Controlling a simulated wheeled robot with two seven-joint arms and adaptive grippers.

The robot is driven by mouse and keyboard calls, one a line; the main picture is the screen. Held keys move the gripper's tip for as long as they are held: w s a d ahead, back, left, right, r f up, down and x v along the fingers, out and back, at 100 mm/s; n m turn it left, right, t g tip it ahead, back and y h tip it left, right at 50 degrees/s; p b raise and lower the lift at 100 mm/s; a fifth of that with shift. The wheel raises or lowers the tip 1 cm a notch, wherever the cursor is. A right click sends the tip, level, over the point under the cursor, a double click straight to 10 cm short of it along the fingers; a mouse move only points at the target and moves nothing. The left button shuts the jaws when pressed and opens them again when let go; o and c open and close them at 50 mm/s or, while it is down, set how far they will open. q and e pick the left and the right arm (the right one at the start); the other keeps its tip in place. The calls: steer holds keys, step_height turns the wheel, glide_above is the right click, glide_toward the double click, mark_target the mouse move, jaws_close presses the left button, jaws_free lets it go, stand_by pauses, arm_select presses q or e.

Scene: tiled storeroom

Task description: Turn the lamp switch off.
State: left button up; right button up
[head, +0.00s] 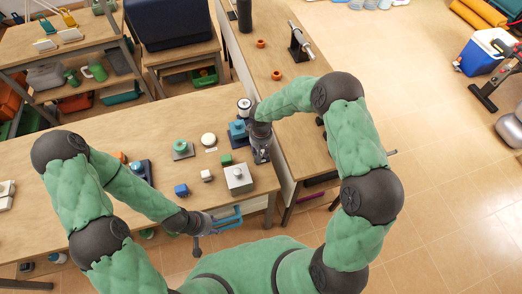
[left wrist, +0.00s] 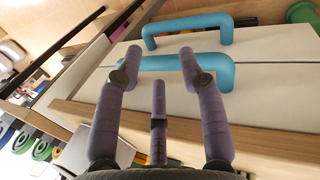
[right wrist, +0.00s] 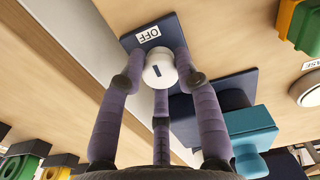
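The lamp switch is a white round knob (right wrist: 158,72) with a short dark mark, on a dark blue plate (right wrist: 136,40). An OFF label (right wrist: 148,35) lies beside the knob, upside down in the right wrist view. My right gripper (right wrist: 158,56) has a finger on each side of the knob, with no gap visible; it looks shut on it. In the head view my right gripper (head: 262,152) hides the switch at the bench's right edge. My left gripper (left wrist: 160,52) is open, with its fingertips at a blue handle (left wrist: 160,63). I cannot pick out a lamp.
A teal block device (right wrist: 250,130) stands close beside the switch. A white round button (right wrist: 308,90) is farther right. The bench (head: 120,110) also bears a grey box (head: 238,179) and small blocks. A second blue handle (left wrist: 190,28) is near my left gripper.

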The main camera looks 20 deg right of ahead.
jaws_close()
steer(key=shift+n, duration=0.6)
steer(key=o, duration=0.8)
jaws_free()
steer(key=shift+s, duration=0.1)
steer(key=shift+r, duration=0.5)
step_height(320, 180, up, 11)
steer(key=shift+f, duration=0.1)
